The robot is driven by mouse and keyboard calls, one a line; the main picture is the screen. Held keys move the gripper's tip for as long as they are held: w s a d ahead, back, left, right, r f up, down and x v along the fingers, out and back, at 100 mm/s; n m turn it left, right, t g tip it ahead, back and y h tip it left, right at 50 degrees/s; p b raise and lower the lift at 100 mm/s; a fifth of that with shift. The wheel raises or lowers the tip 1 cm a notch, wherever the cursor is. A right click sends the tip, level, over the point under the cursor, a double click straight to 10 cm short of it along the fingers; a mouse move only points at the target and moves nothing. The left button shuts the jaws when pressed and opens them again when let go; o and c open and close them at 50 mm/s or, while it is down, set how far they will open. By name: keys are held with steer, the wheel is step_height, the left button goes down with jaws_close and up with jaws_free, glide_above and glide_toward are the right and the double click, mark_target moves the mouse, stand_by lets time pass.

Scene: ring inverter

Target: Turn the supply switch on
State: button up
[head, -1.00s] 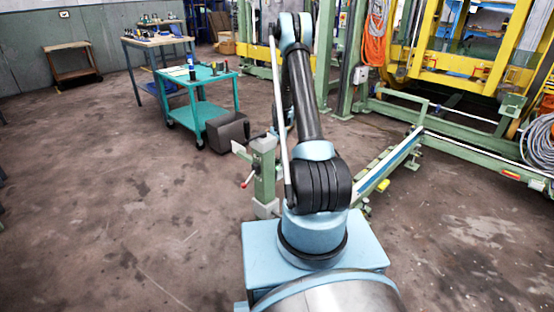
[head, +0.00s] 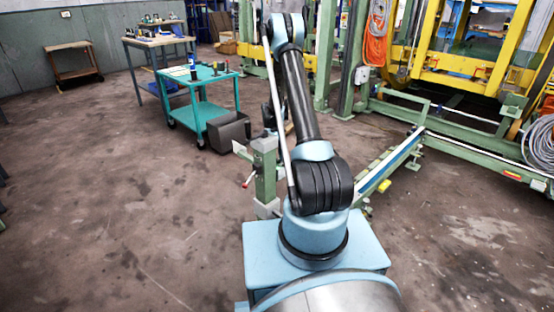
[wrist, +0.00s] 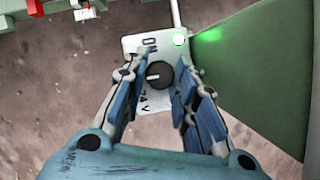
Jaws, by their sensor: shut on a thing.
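The supply switch is a black round knob (wrist: 161,76) with a short white mark, on a pale plate (wrist: 152,106) lettered ON at its top end in the wrist view. The mark lies roughly crosswise to the plate. A green lamp (wrist: 180,40) on the plate glows and tints the green post beside it. My gripper (wrist: 161,72) is shut on the knob, with a blue-padded finger on either side. The lettering at the lower end is partly covered and hard to read. In the head view the switch cannot be made out behind my arm.
A teal cart (head: 203,108) and a dark bin (head: 228,131) stand further back. Green and yellow machine frames (head: 475,70) fill the right.

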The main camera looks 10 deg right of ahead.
steer(key=shift+a, duration=0.1)
steer(key=o, duration=1.1)
steer(key=shift+c, duration=0.2)
steer(key=v, duration=1.2)
